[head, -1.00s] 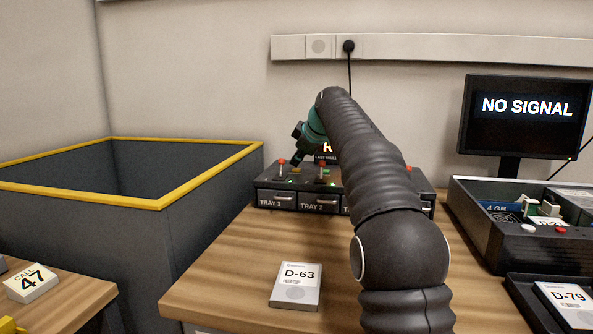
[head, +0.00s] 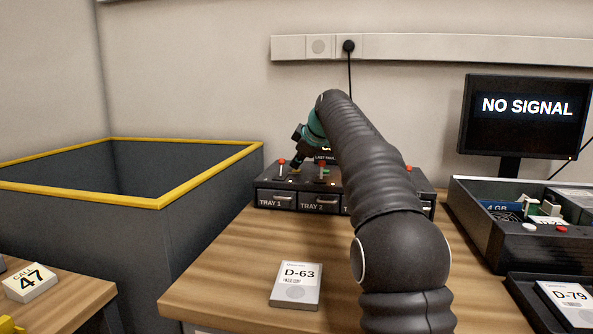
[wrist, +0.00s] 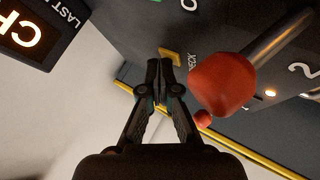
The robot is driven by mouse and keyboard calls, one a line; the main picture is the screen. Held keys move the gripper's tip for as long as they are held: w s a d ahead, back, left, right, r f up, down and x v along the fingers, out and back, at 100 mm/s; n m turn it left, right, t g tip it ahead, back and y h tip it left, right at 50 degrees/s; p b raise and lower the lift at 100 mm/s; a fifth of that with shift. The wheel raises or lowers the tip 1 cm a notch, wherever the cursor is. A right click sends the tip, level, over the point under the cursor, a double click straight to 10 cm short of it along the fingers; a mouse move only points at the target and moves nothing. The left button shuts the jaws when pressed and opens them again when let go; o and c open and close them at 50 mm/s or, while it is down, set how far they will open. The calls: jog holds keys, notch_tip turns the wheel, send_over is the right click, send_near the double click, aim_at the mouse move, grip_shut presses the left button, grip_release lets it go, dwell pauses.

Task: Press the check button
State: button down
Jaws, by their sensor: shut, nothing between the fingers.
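The check button is a small yellow square (wrist: 170,54) beside the printed word CHECK on top of the black tray unit (head: 335,186). In the wrist view my gripper (wrist: 166,66) is shut and empty, its fingertips at the button's near edge and covering part of it. They look in contact with it, but I cannot tell how far it is pushed in.
A red lever knob (wrist: 223,84) stands close right of my fingers in the wrist view. A small display (wrist: 30,35) shows orange letters starting CH. A D-63 box (head: 295,287) lies on the wooden bench.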

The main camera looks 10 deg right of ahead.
jog(key=shift+r, duration=0.1)
jog(key=shift+r+p, duration=0.7)
jog(key=shift+p, duration=0.15)
jog(key=shift+r, duration=0.1)
notch_tip(320, 180, up, 5)
jog(key=p, duration=0.4)
jog(key=shift+p, duration=0.35)
